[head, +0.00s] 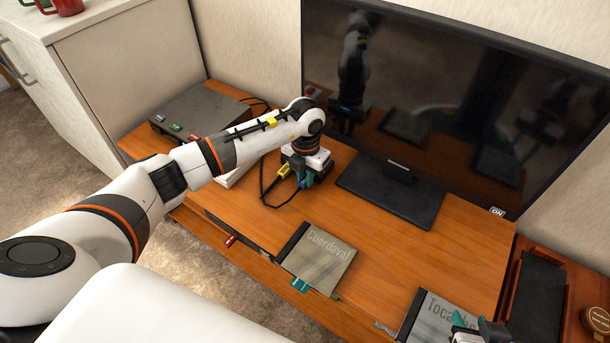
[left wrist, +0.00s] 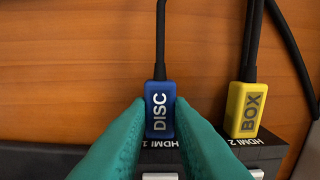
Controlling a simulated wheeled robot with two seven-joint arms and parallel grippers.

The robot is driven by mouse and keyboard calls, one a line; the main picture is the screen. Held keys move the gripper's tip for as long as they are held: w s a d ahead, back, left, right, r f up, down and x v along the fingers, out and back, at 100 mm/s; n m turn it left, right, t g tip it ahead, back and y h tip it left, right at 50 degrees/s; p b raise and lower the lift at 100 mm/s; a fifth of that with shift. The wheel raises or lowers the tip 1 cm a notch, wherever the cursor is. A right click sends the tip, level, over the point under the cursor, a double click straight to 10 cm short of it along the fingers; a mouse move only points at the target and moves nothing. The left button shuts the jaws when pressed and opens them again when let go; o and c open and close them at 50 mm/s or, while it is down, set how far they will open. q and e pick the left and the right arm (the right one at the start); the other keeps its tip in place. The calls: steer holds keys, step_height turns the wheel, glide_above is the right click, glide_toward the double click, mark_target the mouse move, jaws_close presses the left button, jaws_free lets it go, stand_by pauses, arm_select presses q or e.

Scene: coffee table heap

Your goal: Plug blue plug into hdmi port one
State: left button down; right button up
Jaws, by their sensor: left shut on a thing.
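The blue plug (left wrist: 159,112), marked DISC, is between the green fingertips of my left gripper (left wrist: 160,108) in the left wrist view. Its cable runs up and away. Its lower end is at the edge of a black unit (left wrist: 40,160), in line with the HDMI 1 label (left wrist: 158,144). I cannot tell whether it is seated in the port. In the head view my left gripper (head: 303,180) is low over the table in front of the TV and hides the blue plug. My right gripper (head: 465,325) is partly in view at the bottom right; its jaw opening is unclear.
A grey box (head: 200,108) is at left. Two cases (head: 317,258) (head: 440,318) lie in front.

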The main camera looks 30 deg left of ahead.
arm_select(q)
steer(key=shift+w, duration=0.15)
arm_select(e)
steer(key=shift+w+a+r+t, duration=0.2)
steer(key=shift+w+t, duration=0.05)
steer(key=shift+t, duration=0.05)
arm_select(q)
steer(key=c, duration=1.2)
jaws_free()
steer(key=shift+c, duration=0.2)
